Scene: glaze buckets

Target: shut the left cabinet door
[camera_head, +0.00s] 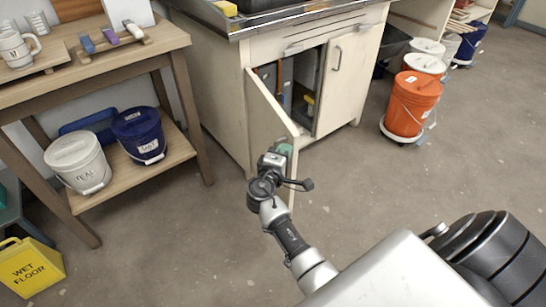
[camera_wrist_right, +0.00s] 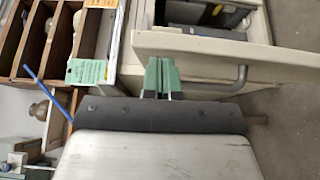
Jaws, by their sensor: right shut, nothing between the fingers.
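The left cabinet door (camera_head: 264,115) is a cream panel standing ajar, swung out from the cabinet under the sink. It also shows in the right wrist view (camera_wrist_right: 215,42), with a grey bar handle (camera_wrist_right: 238,82). The right cabinet door (camera_head: 343,80) is closed, with its handle on the front. My right gripper (camera_head: 284,151) is at the free edge of the left door, low in front of the cabinet. Its green fingertips (camera_wrist_right: 162,74) are shut with nothing between them, close beside the door's outer face; I cannot tell whether they touch it. My left gripper is not in view.
A wooden table (camera_head: 125,48) with mugs stands left; its lower shelf holds a white bucket (camera_head: 78,162) and a blue bucket (camera_head: 139,134). A yellow wet-floor sign (camera_head: 30,268) is at lower left. An orange bucket (camera_head: 412,105) stands right of the cabinet. Floor before the cabinet is clear.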

